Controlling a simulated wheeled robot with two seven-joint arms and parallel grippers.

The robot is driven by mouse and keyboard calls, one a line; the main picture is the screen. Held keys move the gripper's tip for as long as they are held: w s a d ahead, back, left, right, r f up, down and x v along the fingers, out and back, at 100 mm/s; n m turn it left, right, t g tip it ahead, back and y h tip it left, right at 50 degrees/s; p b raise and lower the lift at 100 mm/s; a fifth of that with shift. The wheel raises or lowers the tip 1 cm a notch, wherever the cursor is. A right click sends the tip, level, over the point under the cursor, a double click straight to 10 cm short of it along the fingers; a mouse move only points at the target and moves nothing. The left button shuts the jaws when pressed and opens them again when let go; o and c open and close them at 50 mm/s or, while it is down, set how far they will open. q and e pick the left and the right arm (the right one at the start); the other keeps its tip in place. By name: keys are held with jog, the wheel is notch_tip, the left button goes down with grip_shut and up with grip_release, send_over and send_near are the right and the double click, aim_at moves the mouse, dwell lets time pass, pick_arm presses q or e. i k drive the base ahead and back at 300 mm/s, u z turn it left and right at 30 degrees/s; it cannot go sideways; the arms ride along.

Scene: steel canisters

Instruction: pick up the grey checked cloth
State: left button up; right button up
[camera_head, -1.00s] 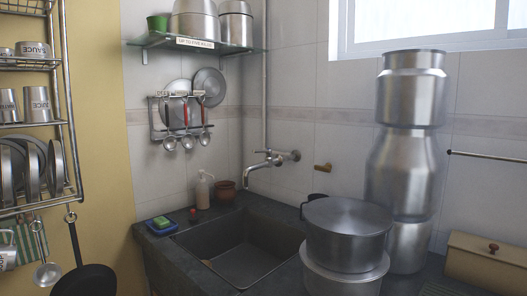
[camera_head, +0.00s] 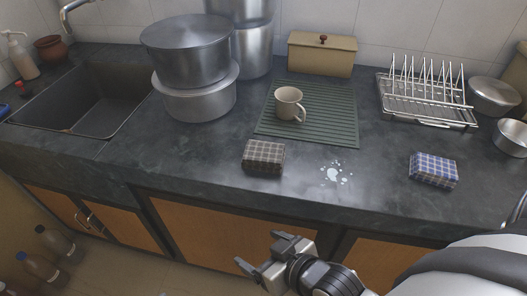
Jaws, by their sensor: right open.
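The grey checked cloth (camera_head: 264,156) is a folded block with dark and pale checks. It lies on the dark stone counter near the front edge, just in front of the green ribbed mat. My right gripper (camera_head: 263,253) is below and in front of the counter edge, open and empty, apart from the cloth. It points to the left. My left gripper is not in view.
A beige mug (camera_head: 289,103) stands on the green mat (camera_head: 334,118). Stacked pots (camera_head: 195,97) stand left of it, beside the sink (camera_head: 88,102). A blue checked cloth (camera_head: 433,169) lies to the right, with white spilled spots (camera_head: 334,174) between the cloths. A dish rack (camera_head: 428,97) stands behind.

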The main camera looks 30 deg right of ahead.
aim_at(267, 157)
jog(key=z, duration=1.55)
jog(key=k, duration=1.25)
jog(key=z, duration=1.1)
jog(key=i, duration=1)
jog(key=u, duration=0.7)
jog(key=i, duration=0.65)
jog(key=u, duration=0.75)
